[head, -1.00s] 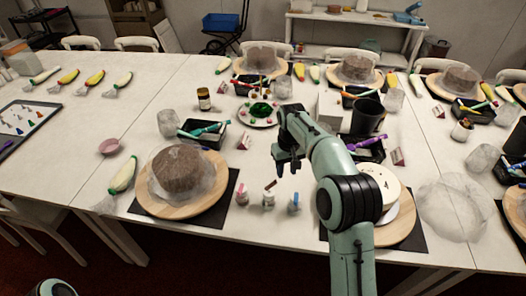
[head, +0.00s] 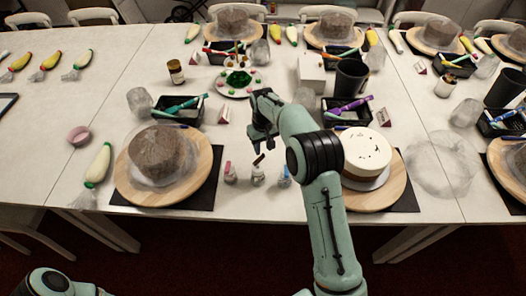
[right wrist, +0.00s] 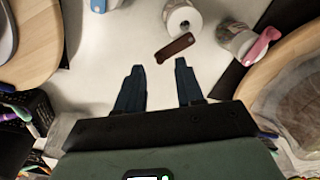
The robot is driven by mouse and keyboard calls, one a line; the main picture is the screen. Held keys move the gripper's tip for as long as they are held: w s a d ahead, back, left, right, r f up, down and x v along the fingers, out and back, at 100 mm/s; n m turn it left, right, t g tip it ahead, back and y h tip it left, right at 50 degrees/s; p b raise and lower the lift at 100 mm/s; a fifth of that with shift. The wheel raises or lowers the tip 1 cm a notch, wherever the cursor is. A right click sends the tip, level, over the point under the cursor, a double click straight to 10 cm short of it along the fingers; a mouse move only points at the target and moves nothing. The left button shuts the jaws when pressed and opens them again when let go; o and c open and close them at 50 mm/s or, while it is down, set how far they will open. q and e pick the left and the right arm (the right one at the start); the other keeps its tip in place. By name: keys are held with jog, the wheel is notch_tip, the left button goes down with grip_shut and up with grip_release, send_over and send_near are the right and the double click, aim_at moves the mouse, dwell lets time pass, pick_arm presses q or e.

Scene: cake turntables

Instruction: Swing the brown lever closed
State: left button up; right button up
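The brown lever (head: 258,160) sticks up at a slant from the middle one of three small white bottles (head: 257,177) at the table's front edge. In the right wrist view the lever (right wrist: 175,47) lies beside the round white top of its bottle (right wrist: 183,17), just beyond my fingertips. My right gripper (head: 263,140) is above and behind the bottles. In the right wrist view its two dark fingers (right wrist: 159,67) are apart, with nothing between them. The lever looks apart from the fingers. Part of my left arm shows at the lower left, but its gripper is not visible.
A bottle with a pink lever (head: 230,173) and one with a blue part (head: 285,177) flank the middle bottle. A wooden turntable (head: 203,185) with a wrapped brown cake is left; a white cake (head: 365,150) is right. A black tray (head: 184,112) stands behind.

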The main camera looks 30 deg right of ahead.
pick_arm(q)
jog(key=shift+f, duration=0.1)
pick_arm(e)
jog(key=shift+f, duration=1.35)
grip_shut()
pick_arm(q)
jog(key=shift+w+r+p, duration=0.65)
jog(key=shift+w+r, duration=0.1)
jog(key=shift+r, duration=0.15)
pick_arm(e)
jog(key=s+a+m, duration=0.3)
jog(key=s+m, duration=0.2)
jog(key=m, duration=1.4)
jog(key=shift+s, duration=0.4)
jog(key=shift+a, duration=0.15)
